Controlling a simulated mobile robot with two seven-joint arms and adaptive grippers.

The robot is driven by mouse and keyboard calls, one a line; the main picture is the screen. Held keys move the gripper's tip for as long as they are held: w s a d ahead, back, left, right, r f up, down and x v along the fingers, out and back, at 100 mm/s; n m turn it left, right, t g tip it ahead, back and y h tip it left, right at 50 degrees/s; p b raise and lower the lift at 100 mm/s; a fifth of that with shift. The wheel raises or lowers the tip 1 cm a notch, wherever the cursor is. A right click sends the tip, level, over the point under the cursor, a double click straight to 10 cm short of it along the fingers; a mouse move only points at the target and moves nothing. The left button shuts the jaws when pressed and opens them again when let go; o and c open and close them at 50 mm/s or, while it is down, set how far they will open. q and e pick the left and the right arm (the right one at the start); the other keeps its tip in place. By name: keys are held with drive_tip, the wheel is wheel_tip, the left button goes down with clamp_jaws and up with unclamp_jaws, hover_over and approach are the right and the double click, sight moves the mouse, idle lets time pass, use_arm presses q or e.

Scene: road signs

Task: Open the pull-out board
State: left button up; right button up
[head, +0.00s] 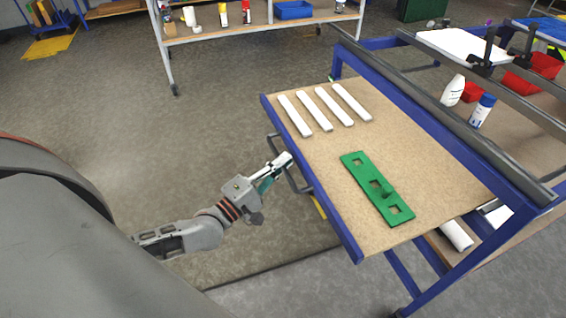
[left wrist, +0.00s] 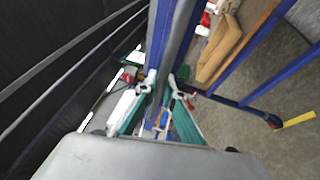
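The pull-out board (head: 400,165) is a tan particle-board top with a blue rim on a blue frame bench. A grey bar handle (head: 299,184) stands out from its left edge. My left gripper (head: 279,170) is at this handle, fingers apart, one white and one green side showing. In the left wrist view my left gripper (left wrist: 164,88) has its two fingers on either side of a grey and blue bar; whether they touch it, I cannot tell. My right gripper is in neither view.
A green plate with square holes (head: 377,188) and several white bars (head: 325,107) lie on the board. Bottles (head: 482,109) and red bins (head: 536,75) stand on the bench behind. A shelf table (head: 262,27) stands at the back. Floor to the left is clear.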

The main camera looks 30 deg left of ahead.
use_arm(q)
drive_tip(key=o, duration=0.3)
drive_tip(key=shift+o, duration=0.2)
drive_tip(key=v, duration=1.2)
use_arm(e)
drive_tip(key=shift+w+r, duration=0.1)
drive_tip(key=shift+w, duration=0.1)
use_arm(q)
drive_tip(key=s+d+f+m+g+h+p, duration=0.1)
drive_tip(key=s+d+f+m+g+p, duration=0.2)
drive_tip(key=d+f+m, duration=0.5)
drive_tip(key=s+d+f+m+g+y, duration=0.3)
drive_tip(key=f+m, duration=0.5)
drive_tip(key=m, duration=0.4)
drive_tip(key=s+d+g+p, duration=0.1)
drive_tip(key=s+g, duration=0.1)
drive_tip(key=s, duration=0.1)
drive_tip(key=shift+f+g+y, duration=0.3)
drive_tip(key=shift+g, duration=0.1)
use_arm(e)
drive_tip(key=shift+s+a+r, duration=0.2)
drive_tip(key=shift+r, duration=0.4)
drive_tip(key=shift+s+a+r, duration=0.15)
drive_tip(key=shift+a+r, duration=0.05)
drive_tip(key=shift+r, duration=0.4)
